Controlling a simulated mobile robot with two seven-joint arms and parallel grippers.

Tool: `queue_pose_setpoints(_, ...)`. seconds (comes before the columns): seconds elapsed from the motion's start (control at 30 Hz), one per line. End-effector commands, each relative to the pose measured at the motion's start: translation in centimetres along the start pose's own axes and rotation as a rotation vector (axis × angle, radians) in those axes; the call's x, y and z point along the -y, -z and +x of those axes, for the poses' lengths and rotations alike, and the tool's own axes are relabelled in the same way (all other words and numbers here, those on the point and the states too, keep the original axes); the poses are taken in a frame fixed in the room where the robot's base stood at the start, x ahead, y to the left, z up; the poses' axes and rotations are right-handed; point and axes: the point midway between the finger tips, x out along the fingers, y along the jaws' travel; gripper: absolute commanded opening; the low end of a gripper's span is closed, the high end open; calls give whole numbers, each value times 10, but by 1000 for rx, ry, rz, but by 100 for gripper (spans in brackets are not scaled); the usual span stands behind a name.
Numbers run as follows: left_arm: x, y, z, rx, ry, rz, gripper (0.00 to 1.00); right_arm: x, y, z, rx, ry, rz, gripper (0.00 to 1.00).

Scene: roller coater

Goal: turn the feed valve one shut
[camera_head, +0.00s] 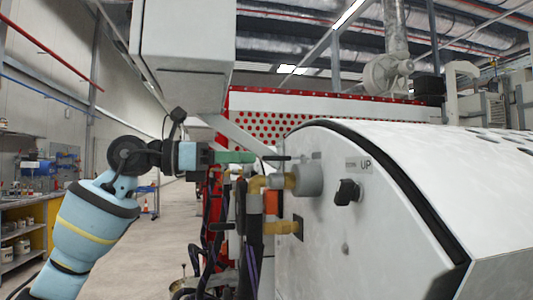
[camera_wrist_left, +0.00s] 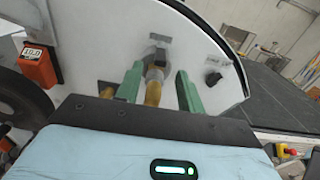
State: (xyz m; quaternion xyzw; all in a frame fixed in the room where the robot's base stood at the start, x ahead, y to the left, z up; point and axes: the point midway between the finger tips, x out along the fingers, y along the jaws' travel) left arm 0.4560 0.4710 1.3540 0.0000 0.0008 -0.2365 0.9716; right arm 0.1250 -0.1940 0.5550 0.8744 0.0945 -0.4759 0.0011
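Brass pipe fittings (camera_head: 258,183) come out of the white machine side panel, next to a grey round fitting (camera_head: 308,180). A small black lever (camera_head: 277,157) sits above the upper fitting, and another dark lever (camera_head: 222,227) sits lower left. I cannot tell which is feed valve one. My left gripper (camera_head: 252,157) points right at the upper lever's level, its green fingers just left of it. In the left wrist view its two fingers (camera_wrist_left: 159,70) are apart, with the brass pipe (camera_wrist_left: 153,92) showing between them. Contact cannot be told. My right gripper is not in view.
A black knob (camera_head: 347,192) beside an "UP" label is on the panel to the right. Dark hoses (camera_head: 212,215) hang below the fittings. An orange box (camera_wrist_left: 38,65) marked 10.0 is at the left wrist view's left.

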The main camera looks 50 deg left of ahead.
Motion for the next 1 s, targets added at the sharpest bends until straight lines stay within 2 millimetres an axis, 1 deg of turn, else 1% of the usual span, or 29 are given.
queue_pose_setpoints(0.03, 2, -5, 8, 5, 5, 2, 38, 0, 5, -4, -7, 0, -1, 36)
queue_pose_setpoints(0.13, 2, -5, 23, 6, 4, 1, 38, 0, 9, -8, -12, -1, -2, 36)
queue_pose_setpoints(0.3, 1, -3, 44, 4, 3, 0, 38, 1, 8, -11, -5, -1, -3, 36)
queue_pose_setpoints(0.5, 1, -2, 54, 3, 1, 1, 38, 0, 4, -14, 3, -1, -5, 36)
queue_pose_setpoints(0.73, 1, -1, 55, 2, 0, 1, 38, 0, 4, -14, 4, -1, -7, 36)
queue_pose_setpoints(0.77, 1, -1, 55, 2, 0, 1, 36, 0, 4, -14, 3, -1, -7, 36)
queue_pose_setpoints(1.0, 1, -1, 55, 2, 1, 1, 4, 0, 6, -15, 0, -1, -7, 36)
